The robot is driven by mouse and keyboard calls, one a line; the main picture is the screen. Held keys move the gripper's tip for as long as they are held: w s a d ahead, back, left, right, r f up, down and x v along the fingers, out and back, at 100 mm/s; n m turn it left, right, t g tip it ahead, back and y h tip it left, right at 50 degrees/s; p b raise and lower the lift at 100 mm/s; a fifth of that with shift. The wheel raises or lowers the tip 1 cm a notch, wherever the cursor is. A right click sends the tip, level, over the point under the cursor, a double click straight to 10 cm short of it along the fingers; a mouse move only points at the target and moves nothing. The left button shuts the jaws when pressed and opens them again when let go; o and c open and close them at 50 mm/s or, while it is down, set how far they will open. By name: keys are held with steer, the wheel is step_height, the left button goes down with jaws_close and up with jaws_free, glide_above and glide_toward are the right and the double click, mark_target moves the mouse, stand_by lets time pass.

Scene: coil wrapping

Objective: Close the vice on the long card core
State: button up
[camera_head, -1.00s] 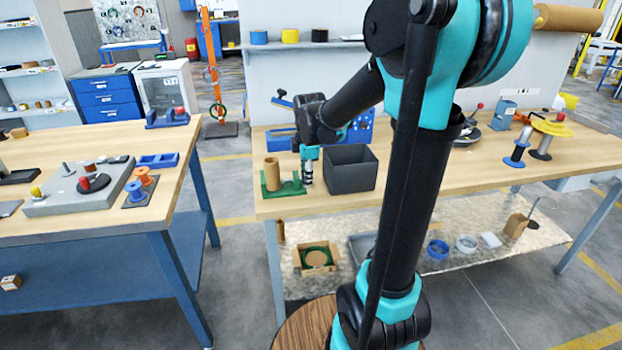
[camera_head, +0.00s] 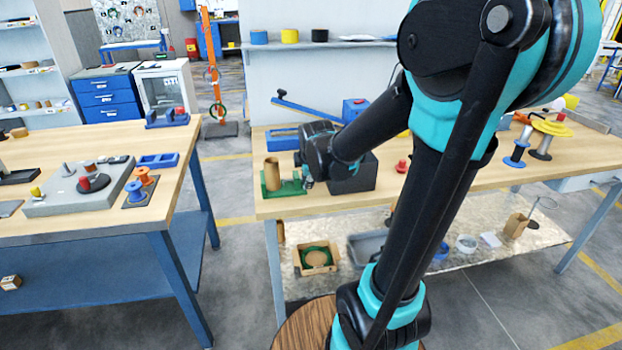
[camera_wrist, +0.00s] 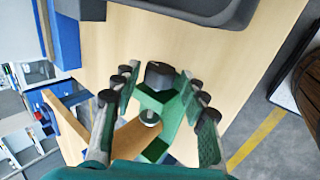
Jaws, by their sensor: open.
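The green vice (camera_head: 291,188) stands on the right-hand workbench near its left end. In the wrist view the green vice (camera_wrist: 186,103) shows with a dark knob (camera_wrist: 160,75) and a small metal part. The card core (camera_wrist: 136,133) shows beside them, partly covered. My gripper (camera_wrist: 157,84) is open, its fingers on either side of the knob; I cannot tell whether they touch it. In the head view my wrist hides most of the gripper (camera_head: 308,183) at the vice's right end.
A dark grey bin (camera_head: 352,180) stands close to the right of the vice, partly behind my arm. A blue tray (camera_head: 283,139) lies behind the vice. A blue lever tool (camera_head: 306,109) stands at the back. The bench's front edge is close to the vice.

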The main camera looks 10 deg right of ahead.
steer(key=shift+c, duration=0.2)
steer(key=c, duration=0.6)
steer(key=shift+w+r+g, duration=0.1)
steer(key=shift+w+g, duration=0.1)
steer(key=shift+g, duration=0.7)
steer(key=shift+w+r+g, duration=0.1)
steer(key=shift+w+g, duration=0.1)
steer(key=shift+g, duration=0.7)
steer(key=shift+c, duration=0.3)
steer(key=shift+w+g, duration=0.25)
steer(key=shift+g, duration=0.35)
steer(key=shift+w+g, duration=0.15)
steer(key=shift+g, duration=1.15)
